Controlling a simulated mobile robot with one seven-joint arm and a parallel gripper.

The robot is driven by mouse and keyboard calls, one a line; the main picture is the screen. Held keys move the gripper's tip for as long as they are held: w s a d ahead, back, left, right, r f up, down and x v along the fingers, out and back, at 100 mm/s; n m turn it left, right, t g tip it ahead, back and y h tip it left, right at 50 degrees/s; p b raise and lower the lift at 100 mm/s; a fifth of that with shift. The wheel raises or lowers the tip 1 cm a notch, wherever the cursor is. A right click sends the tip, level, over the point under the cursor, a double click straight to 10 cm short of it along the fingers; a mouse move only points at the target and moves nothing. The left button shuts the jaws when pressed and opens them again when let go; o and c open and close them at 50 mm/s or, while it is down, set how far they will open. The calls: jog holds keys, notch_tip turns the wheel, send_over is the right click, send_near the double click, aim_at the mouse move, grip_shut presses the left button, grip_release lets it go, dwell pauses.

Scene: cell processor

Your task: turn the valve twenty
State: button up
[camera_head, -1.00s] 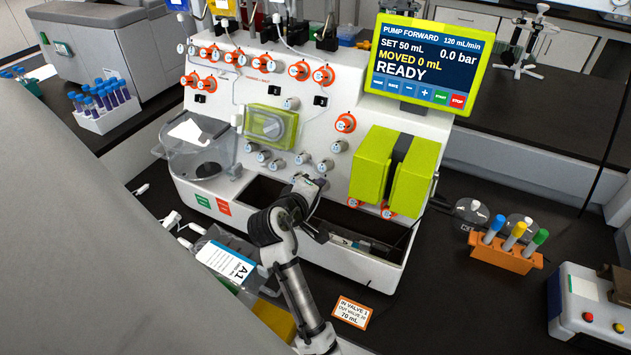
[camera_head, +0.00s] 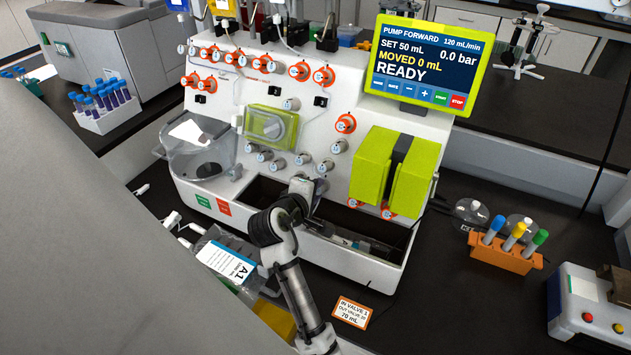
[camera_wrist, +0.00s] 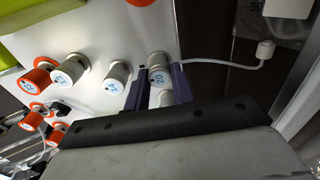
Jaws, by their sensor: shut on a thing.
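The valve labelled 20 (camera_wrist: 157,77) is a white knob in the wrist view, on the white panel of the cell processor (camera_head: 370,268). My gripper (camera_wrist: 158,88) has its two dark purple fingers on either side of this knob, closed on it. The number on the cap faces the camera and looks tilted. In the head view my gripper (camera_head: 303,190) is at the lower middle of the panel, and my wrist hides most of the fingers and the valve.
Another white knob (camera_wrist: 116,77) is close beside the left finger, with orange-ringed knobs (camera_wrist: 70,70) farther left. A white tube (camera_wrist: 262,50) runs to the right. The green pump block (camera_head: 372,165) is right of my gripper. The screen (camera_head: 422,62) reads READY.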

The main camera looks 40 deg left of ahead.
jog(key=o, duration=1)
jog(key=b+v, duration=0.2)
jog(key=v, duration=1.2)
jog(key=shift+b, duration=0.4)
